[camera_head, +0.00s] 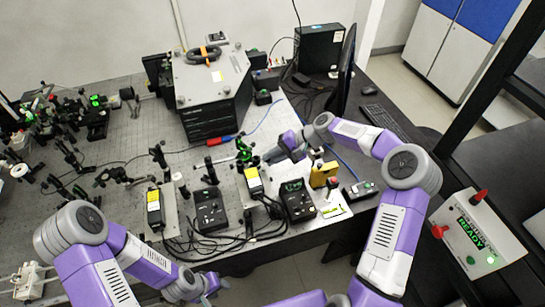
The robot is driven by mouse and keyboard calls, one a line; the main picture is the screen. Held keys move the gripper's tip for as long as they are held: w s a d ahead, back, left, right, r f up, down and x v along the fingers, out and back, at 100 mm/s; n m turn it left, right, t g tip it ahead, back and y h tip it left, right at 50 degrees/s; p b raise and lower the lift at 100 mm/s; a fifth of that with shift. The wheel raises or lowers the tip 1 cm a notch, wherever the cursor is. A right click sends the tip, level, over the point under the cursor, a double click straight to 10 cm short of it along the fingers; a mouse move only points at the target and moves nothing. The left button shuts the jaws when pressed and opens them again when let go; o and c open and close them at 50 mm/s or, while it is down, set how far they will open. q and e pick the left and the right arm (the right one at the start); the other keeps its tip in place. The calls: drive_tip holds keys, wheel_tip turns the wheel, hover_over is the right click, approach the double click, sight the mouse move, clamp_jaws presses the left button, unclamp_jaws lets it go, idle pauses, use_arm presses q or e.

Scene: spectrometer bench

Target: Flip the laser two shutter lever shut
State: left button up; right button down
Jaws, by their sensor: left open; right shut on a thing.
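Two small black laser heads with yellow labels stand on the bench, one at the left (153,210) and one nearer the middle (254,183). No label naming laser two is readable. My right gripper (268,158) reaches in from the right, just behind the middle laser head. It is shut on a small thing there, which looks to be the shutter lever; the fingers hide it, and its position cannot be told. My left gripper (218,284) is open and low at the front, away from the lasers, in front of the bench edge.
Black controller boxes (209,210) with cables stand beside the lasers. A yellow block (323,174) is right of my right gripper. Optics posts crowd the left. A large grey instrument (212,85) stands behind. A READY box (477,233) is at the right.

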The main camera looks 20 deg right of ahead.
drive_tip(key=shift+r, duration=0.1)
drive_tip(key=shift+a+r+h+p, duration=0.35)
drive_tip(key=shift+r+h+p, duration=0.15)
drive_tip(key=shift+h, duration=0.25)
drive_tip(key=shift+a+r+h+p, duration=0.35)
drive_tip(key=shift+h+p, duration=0.15)
drive_tip(key=shift+h, duration=0.25)
drive_tip(key=a+h+p, duration=0.1)
drive_tip(key=r+h+p, duration=0.1)
drive_tip(key=h, duration=0.1)
drive_tip(key=shift+a+r+n, duration=0.15)
drive_tip(key=shift+a+n, duration=0.25)
drive_tip(key=h, duration=0.1)
drive_tip(key=a+h, duration=0.1)
drive_tip(key=h, duration=0.1)
drive_tip(key=shift+s+a+r+p, duration=0.1)
drive_tip(key=shift+a+r+p, duration=0.1)
drive_tip(key=shift+a+p, duration=0.1)
drive_tip(key=shift+a+n+h+b, duration=0.2)
drive_tip(key=shift+a+h, duration=0.25)
drive_tip(key=shift+h, duration=0.35)
drive_tip(key=shift+a+n+h+b, duration=0.15)
drive_tip(key=shift+a+h, duration=0.25)
drive_tip(key=shift+h, duration=0.4)
drive_tip(key=c, duration=1.1)
unclamp_jaws()
drive_tip(key=shift+s, duration=0.1)
drive_tip(key=shift+r, duration=0.1)
